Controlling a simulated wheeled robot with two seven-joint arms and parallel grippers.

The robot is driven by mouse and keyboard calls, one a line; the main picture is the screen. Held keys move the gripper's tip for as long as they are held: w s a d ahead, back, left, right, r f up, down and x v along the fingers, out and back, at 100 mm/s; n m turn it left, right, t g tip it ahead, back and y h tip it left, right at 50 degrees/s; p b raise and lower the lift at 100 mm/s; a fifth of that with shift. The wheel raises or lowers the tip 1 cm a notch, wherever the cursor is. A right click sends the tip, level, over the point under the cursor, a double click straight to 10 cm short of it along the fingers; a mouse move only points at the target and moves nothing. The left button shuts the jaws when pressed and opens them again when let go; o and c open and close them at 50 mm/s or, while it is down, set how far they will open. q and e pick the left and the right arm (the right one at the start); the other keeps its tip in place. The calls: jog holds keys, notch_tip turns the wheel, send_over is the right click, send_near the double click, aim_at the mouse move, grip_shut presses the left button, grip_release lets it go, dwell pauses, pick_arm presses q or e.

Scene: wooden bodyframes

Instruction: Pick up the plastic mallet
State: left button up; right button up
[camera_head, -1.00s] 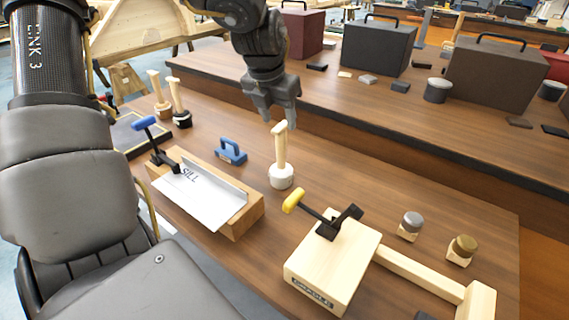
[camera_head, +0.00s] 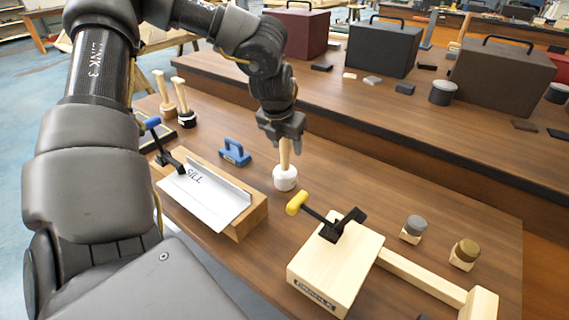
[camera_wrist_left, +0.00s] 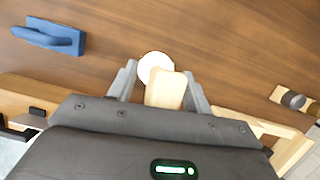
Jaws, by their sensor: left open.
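The plastic mallet (camera_head: 285,178) stands upright on its white head on the wooden table, with its pale wooden handle pointing up. In the left wrist view its white head (camera_wrist_left: 154,66) shows beyond the handle (camera_wrist_left: 165,90). My left gripper (camera_head: 283,138) is over the mallet, open, with its fingers on either side of the upper handle. In the left wrist view the two fingers of the left gripper (camera_wrist_left: 160,88) stand apart around the handle, with a gap on each side. The handle's top is hidden by the gripper in the head view. My right gripper is not in view.
A blue tool (camera_head: 234,153) lies left of the mallet. A clamped block with a metal sill (camera_head: 207,197) is front left, and a yellow-handled clamp on a wooden block (camera_head: 335,270) front right. Two other mallets (camera_head: 184,100) stand at back left. A raised shelf (camera_head: 400,135) runs behind.

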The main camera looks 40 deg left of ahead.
pick_arm(q)
jog(key=shift+c, duration=0.3)
jog(key=c, duration=1)
jog(key=shift+r, duration=0.2)
